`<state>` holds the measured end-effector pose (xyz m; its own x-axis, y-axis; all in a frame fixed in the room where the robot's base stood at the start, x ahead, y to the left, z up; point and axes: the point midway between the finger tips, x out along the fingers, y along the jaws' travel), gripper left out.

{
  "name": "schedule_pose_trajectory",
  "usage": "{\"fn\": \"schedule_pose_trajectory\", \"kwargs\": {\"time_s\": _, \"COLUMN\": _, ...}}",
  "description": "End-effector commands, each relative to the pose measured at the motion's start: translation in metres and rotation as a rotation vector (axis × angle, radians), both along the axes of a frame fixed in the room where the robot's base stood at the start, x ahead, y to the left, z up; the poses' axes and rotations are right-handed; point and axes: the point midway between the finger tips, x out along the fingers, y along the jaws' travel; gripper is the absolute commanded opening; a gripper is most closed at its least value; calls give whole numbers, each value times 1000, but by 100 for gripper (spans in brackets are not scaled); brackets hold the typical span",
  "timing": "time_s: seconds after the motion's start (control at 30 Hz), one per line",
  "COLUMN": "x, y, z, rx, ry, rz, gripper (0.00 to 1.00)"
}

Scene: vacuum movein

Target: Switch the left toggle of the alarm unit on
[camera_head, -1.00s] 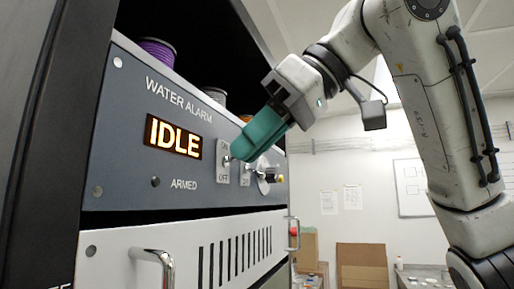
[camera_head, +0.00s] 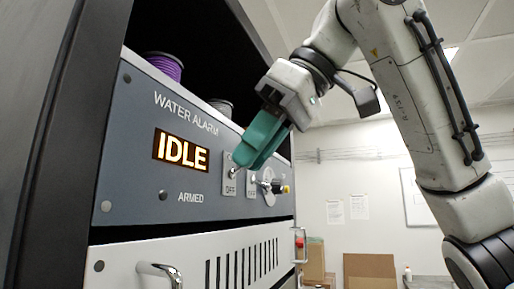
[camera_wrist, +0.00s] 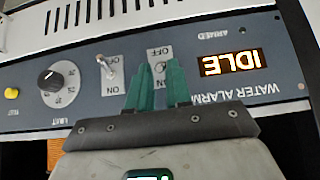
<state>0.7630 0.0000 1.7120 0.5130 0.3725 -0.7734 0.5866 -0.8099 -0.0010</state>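The alarm unit (camera_head: 130,150) is a grey panel whose display (camera_head: 181,151) reads IDLE. Its left toggle (camera_head: 233,172) is a small metal lever on a light plate marked OFF at the bottom. My gripper (camera_head: 246,160) has green fingers and is at this toggle, its tips just above the lever and hiding the upper label. In the upside-down wrist view, the fingers (camera_wrist: 158,78) are apart with the left toggle (camera_wrist: 160,67) in line with the gap. Contact and the lever's exact tilt cannot be told.
The right toggle (camera_wrist: 107,66) and the black limit knob (camera_wrist: 50,80) are close beside the left toggle. A yellow test button (camera_wrist: 12,93) lies beyond. A vented white panel with a handle (camera_head: 160,272) is below. Spools, one purple (camera_head: 164,65), stand above the unit.

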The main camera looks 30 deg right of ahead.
Motion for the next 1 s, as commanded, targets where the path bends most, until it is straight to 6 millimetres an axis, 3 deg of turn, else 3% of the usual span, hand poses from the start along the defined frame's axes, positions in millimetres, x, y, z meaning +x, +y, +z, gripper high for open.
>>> {"fn": "schedule_pose_trajectory", "kwargs": {"time_s": 0.17, "x": 0, "y": 0, "z": -1, "rx": -2, "ry": 1, "rz": 1, "gripper": 36}}
{"fn": "schedule_pose_trajectory", "kwargs": {"time_s": 0.47, "x": -2, "y": -2, "z": 2, "rx": -3, "ry": 2, "rz": 0, "gripper": 36}}
{"fn": "schedule_pose_trajectory", "kwargs": {"time_s": 1.0, "x": -47, "y": -35, "z": 71, "rx": -3, "ry": 2, "rz": -2, "gripper": 36}}
